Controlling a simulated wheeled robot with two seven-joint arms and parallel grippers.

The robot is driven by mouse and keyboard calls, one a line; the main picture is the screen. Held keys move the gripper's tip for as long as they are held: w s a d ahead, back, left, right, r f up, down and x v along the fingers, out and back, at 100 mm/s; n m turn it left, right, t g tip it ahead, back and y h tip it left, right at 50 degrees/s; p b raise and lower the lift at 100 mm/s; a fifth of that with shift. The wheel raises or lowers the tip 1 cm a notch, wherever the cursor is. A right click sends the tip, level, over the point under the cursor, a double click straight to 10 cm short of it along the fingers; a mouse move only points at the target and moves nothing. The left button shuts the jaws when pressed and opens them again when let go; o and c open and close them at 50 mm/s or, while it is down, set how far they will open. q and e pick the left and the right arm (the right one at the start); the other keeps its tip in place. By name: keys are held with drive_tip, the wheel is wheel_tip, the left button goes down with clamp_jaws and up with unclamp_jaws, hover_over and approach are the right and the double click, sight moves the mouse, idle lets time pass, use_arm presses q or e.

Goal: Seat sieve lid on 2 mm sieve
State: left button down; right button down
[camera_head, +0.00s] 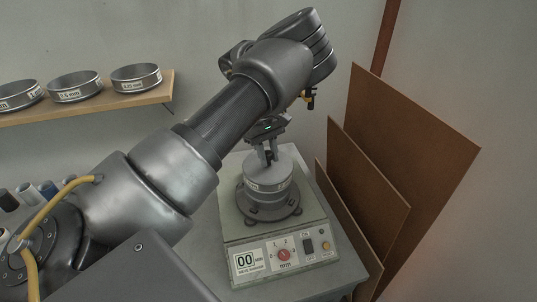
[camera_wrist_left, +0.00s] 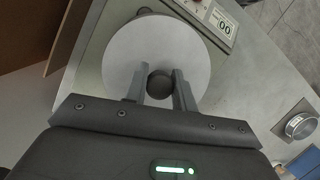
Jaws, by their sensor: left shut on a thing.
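The sieve lid is a pale round disc with a dark knob; it shows large in the left wrist view (camera_wrist_left: 125,48) and on top of the stack in the head view (camera_head: 284,162). My left gripper (camera_head: 270,157) points down from above, its two fingers on either side of the knob (camera_wrist_left: 159,84), shut on it. Directly below the lid is a metal sieve (camera_head: 268,186) with a white label too small to read, standing on the shaker's dark round base (camera_head: 270,211). I cannot tell whether the lid touches the sieve rim. My right gripper is not in view.
The shaker (camera_head: 233,240) has a front panel with a "00" display and a red knob. Several labelled sieves stand on a wooden shelf (camera_head: 150,98) at the left. Brown boards (camera_head: 400,150) lean at the right.

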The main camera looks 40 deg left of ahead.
use_arm(q)
drive_tip(key=c, duration=1.1)
unclamp_jaws()
drive_tip(key=shift+o, duration=0.2)
drive_tip(key=shift+w+a+r, duration=0.1)
drive_tip(key=shift+a+r, duration=0.05)
drive_tip(key=shift+r, duration=0.3)
drive_tip(key=b+v, duration=0.2)
drive_tip(key=v, duration=0.8)
drive_tip(key=shift+f, duration=0.1)
